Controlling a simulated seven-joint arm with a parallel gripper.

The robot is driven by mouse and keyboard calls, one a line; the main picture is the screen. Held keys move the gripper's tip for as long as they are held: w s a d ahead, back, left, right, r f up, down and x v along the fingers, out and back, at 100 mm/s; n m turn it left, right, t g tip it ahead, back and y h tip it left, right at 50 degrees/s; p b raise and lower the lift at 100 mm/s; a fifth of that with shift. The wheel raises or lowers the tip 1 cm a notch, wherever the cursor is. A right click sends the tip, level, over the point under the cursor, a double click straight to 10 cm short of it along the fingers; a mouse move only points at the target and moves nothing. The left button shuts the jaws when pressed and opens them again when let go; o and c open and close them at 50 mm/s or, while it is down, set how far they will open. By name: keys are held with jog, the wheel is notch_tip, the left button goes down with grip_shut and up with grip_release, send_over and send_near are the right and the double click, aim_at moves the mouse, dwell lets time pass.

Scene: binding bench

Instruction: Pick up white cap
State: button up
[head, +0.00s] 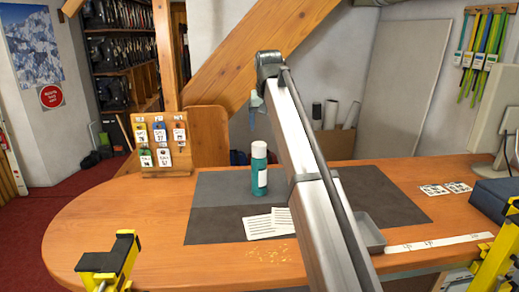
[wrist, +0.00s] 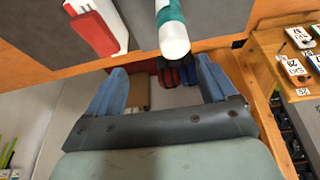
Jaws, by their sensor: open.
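The white cap (head: 259,148) sits on top of an upright teal bottle (head: 259,181) with a white label, on the grey mat. In the wrist view the cap (wrist: 174,40) points toward my gripper, with part of the teal bottle (wrist: 169,14) behind it. My gripper (head: 253,124) shows at the far end of my arm, higher in the head picture than the cap. In the wrist view its two blue fingers (wrist: 158,72) are wide apart with nothing between them. The cap appears just beyond the fingertips, apart from them.
White cards (head: 268,223) lie on the grey mat (head: 215,222). A tagged wooden board (head: 161,143) stands at the back left. A grey tray (head: 373,240) lies right of my arm. A red and white object (wrist: 95,28) shows in the wrist view. Yellow clamps (head: 110,262) stand in front.

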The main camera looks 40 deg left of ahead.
aim_at(259, 144)
jog(key=shift+n, duration=0.4)
jog(key=a+x, duration=0.1)
jog(key=x, duration=0.7)
jog(key=a+x, duration=0.1)
jog(key=x, duration=0.3)
jog(key=shift+s+a+f, duration=0.1)
jog(key=shift+s+a, duration=0.15)
jog(key=shift+a, duration=0.15)
jog(key=shift+c, duration=0.4)
jog(key=c, duration=0.9)
jog(key=shift+c, duration=0.2)
notch_tip(259, 144, up, 11)
jog(key=shift+f, duration=0.25)
jog(key=shift+r, duration=0.75)
